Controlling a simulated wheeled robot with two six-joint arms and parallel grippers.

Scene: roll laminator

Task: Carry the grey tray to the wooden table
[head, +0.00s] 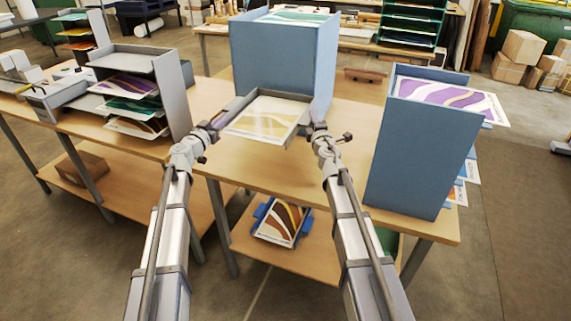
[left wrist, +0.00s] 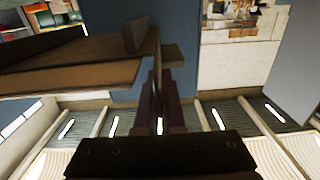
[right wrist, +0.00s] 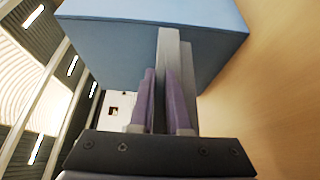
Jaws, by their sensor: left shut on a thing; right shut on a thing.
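The grey tray (head: 236,106) hangs level between my two grippers and holds a cream and yellow print (head: 266,120). My left gripper (head: 213,127) is shut on its left wall, which also shows in the left wrist view (left wrist: 136,35). My right gripper (head: 316,130) is shut on its right wall, seen between the fingers in the right wrist view (right wrist: 168,70). The tray is over or near the wooden table (head: 341,175), in front of the middle blue box; I cannot tell whether it touches the top. Its underside is hidden.
A tall blue box (head: 275,62) stands behind the tray. Another blue box (head: 422,150) with prints stands to the right. A grey shelf rack (head: 172,85) with prints is at left. A blue tray of prints (head: 282,222) lies on the lower shelf. Bare tabletop shows around my arms.

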